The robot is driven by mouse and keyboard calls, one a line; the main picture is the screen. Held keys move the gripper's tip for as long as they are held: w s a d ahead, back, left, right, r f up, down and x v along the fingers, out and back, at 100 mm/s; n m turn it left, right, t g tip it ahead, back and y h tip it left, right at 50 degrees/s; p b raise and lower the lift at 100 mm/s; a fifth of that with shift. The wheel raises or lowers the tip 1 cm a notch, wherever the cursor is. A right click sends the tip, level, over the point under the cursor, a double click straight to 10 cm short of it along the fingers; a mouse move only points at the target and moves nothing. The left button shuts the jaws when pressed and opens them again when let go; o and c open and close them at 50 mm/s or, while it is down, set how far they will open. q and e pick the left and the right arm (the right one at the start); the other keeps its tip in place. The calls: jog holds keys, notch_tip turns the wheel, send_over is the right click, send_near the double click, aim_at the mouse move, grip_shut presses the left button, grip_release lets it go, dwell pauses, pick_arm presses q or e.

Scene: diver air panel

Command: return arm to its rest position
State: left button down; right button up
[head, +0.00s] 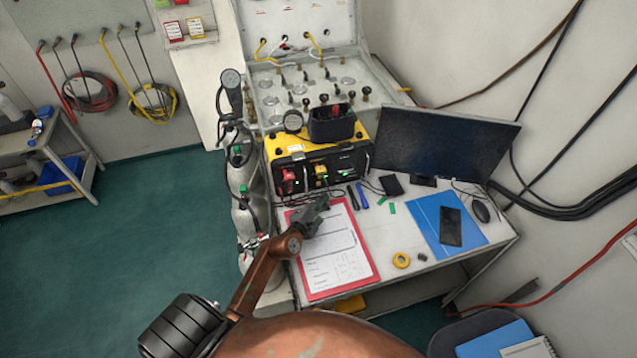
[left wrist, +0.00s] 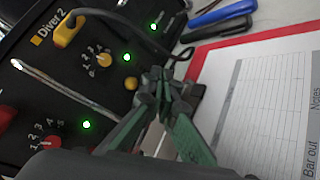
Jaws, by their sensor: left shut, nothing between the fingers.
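My left gripper (head: 309,214) is over the upper left part of the red clipboard (head: 371,262), just in front of the yellow and black diver panel (head: 318,165). In the left wrist view, the fingers of my left gripper (left wrist: 163,100) come together at the tips with nothing between them. Behind them the panel face (left wrist: 60,100) shows its "Diver 2" label, a yellow switch, knobs and lit green lamps. The clipboard's paper form (left wrist: 270,105) lies to the right of the fingers. My right gripper is in neither view.
A monitor (head: 440,145), blue folder (head: 427,215), dark phone (head: 451,226), mouse (head: 481,211) and yellow tape roll (head: 401,260) are on the white desk. Gas cylinders (head: 243,215) stand left of the panel. A chair (head: 450,335) is at lower right. Green floor at left is clear.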

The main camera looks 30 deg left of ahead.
pick_arm(q)
jog(key=shift+s+d+p, duration=0.3)
jog(key=shift+s+d, duration=0.25)
jog(key=shift+d, duration=0.1)
